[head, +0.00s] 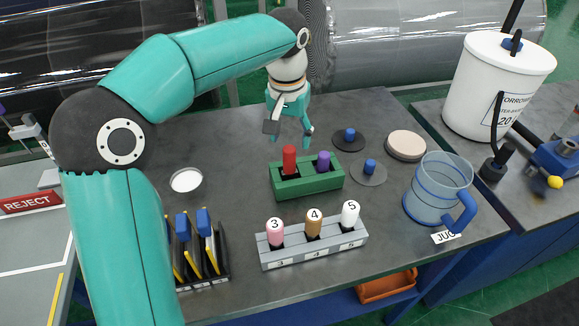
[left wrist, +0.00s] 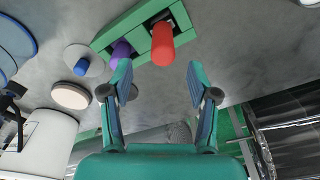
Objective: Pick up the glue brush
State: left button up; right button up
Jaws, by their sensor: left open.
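A green holder block (head: 306,181) stands on the grey table with a red upright handle (head: 289,161) and a shorter purple handle (head: 323,161) in its slots. Which handle belongs to the glue brush, I cannot tell; the parts inside the slots are hidden. My left gripper (head: 289,136) is open and empty, pointing down above and behind the block. In the left wrist view, the red handle (left wrist: 163,44) shows just beyond the open fingers (left wrist: 159,78), and the purple handle (left wrist: 120,54) is near the left finger. My right gripper is not in view.
A grey rack (head: 312,247) with numbered pegs stands in front. A blue-handled jug (head: 438,190) is at right, beside blue-knobbed discs (head: 369,172). A black rack (head: 203,261) with blue-topped tools is at front left. A white bucket (head: 494,88) stands at far right.

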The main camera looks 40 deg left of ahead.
aim_at(290, 157)
pick_arm(q)
jog(key=shift+w+a+f, duration=0.1)
jog(key=shift+w+f, duration=0.05)
jog(key=shift+f, duration=1.1)
jog(key=shift+w+a+f, duration=0.1)
jog(key=shift+f, duration=1.2)
jog(key=shift+w+a+f, duration=0.1)
jog(key=shift+w+f, duration=0.05)
jog(key=shift+f, duration=1.1)
grip_shut()
